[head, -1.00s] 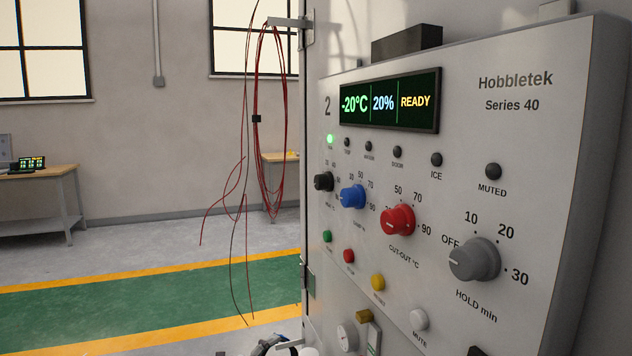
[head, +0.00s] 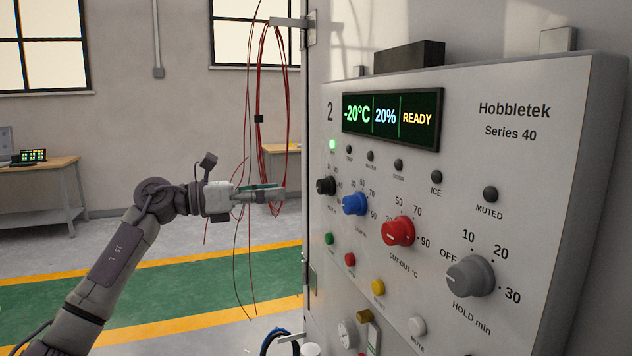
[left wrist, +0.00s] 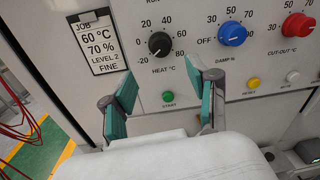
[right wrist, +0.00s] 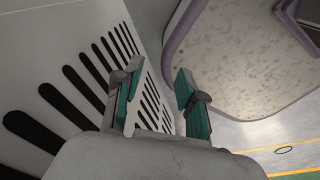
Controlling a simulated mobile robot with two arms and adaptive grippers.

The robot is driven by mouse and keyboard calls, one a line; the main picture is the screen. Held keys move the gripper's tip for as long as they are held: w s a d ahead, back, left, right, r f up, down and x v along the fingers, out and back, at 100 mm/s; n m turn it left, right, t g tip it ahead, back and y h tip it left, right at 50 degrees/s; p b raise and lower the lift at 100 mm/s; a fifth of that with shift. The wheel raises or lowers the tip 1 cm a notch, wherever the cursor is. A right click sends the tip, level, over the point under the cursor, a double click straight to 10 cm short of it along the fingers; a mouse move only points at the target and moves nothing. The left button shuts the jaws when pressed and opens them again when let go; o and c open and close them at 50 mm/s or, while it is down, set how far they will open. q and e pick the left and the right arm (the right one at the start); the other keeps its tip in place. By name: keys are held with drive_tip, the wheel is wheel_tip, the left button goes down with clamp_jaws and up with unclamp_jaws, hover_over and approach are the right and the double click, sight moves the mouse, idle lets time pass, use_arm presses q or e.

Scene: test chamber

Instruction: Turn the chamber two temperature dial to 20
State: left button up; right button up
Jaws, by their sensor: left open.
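The chamber two panel carries a black HEAT °C dial (head: 326,185), left of the blue DAMP % dial (head: 355,203). In the left wrist view the black dial (left wrist: 159,44) sits above a green START button (left wrist: 168,96), with a scale from -20 to 80 around it. Its pointer seems to face the lower left, near -20. The display (head: 391,108) reads -20°C, 20%, READY. My left gripper (head: 272,193) is open and empty, left of the panel and apart from the dial. My right gripper (right wrist: 155,92) is open and empty beside a slotted pale surface, away from the dial.
A red CUT-OUT dial (head: 398,231) and a grey HOLD dial (head: 470,276) sit further right. A job card (left wrist: 98,40) reading 60°C, 70% is left of the black dial. Red cables (head: 262,120) hang near my left gripper. Open floor lies to the left.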

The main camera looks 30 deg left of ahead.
sight(318, 187)
use_arm(q)
drive_tip(key=p+x, duration=0.1)
drive_tip(key=x, duration=0.3)
drive_tip(key=p+x, duration=0.2)
drive_tip(key=x, duration=0.2)
drive_tip(key=shift+d+r, duration=0.1)
drive_tip(key=shift+r, duration=0.1)
drive_tip(key=shift+w+d+f, duration=0.2)
drive_tip(key=shift+w+d, duration=0.2)
drive_tip(key=shift+w, duration=0.15)
drive_tip(key=shift+s, duration=0.1)
clamp_jaws()
